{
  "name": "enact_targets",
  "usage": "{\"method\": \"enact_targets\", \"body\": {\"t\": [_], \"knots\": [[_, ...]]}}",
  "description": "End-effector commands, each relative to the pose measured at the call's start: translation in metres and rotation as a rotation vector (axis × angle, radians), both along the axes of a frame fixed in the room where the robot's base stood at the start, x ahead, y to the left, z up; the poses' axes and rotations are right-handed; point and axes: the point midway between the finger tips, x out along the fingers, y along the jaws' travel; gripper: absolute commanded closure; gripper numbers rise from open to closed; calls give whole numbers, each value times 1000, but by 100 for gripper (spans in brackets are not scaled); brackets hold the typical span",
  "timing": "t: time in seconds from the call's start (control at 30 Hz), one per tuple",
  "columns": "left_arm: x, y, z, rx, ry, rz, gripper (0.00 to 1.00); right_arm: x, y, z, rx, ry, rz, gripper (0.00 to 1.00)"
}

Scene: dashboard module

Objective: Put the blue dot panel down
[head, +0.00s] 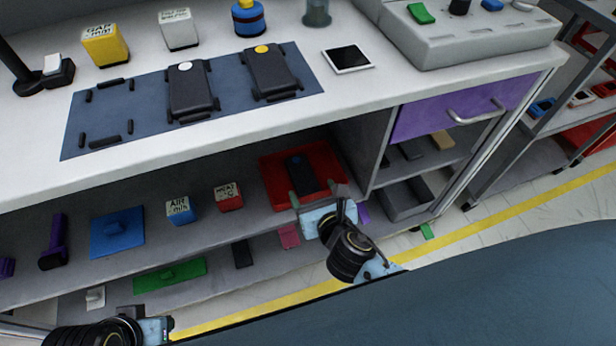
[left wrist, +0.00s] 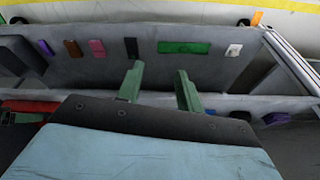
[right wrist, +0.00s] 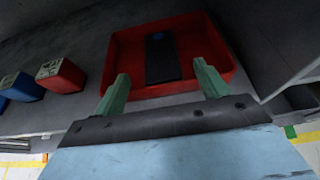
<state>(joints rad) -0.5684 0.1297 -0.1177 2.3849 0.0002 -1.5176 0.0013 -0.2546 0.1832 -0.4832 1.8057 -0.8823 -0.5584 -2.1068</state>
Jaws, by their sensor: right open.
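The blue dot panel (head: 299,172) is a dark slab with a blue dot. It lies in the red tray (head: 268,172) on the upper shelf under the worktop. The right wrist view also shows the panel (right wrist: 162,62) lying in the tray (right wrist: 122,52). My right gripper (head: 316,194) is at the tray's front edge. Its green fingers (right wrist: 160,72) are spread, one to each side of the panel's near end, with nothing clamped between them. My left gripper (left wrist: 160,78) is open and empty, facing the lower shelf; the head view cuts off its fingers.
On the worktop, two dark panels with white (head: 190,88) and yellow (head: 272,72) dots lie on a blue mat (head: 75,140); the mat's left end is free. The worktop edge overhangs the tray. A red box (head: 229,197) and blue box (head: 181,210) stand left of it.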

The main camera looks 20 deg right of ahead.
Motion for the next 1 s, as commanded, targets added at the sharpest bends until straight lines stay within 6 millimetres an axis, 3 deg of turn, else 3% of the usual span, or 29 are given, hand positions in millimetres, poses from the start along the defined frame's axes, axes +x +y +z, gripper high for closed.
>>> {"method": "enact_targets", "body": {"t": [0.3, 0.67, 0.83, 1.0], "knots": [[8, 9, -36, 21, 16, -3, 64, -41, -1, 17, 0, 1, -1, 26], [9, 10, -42, 24, 15, -3, 64, -47, -4, 19, 25, 7, -20, 26], [9, 10, -42, 24, 15, -3, 64, -51, -30, 12, 307, 82, -244, 26], [9, 10, -42, 24, 15, -3, 64, -71, -69, -4, 824, 189, -698, 26]]}}
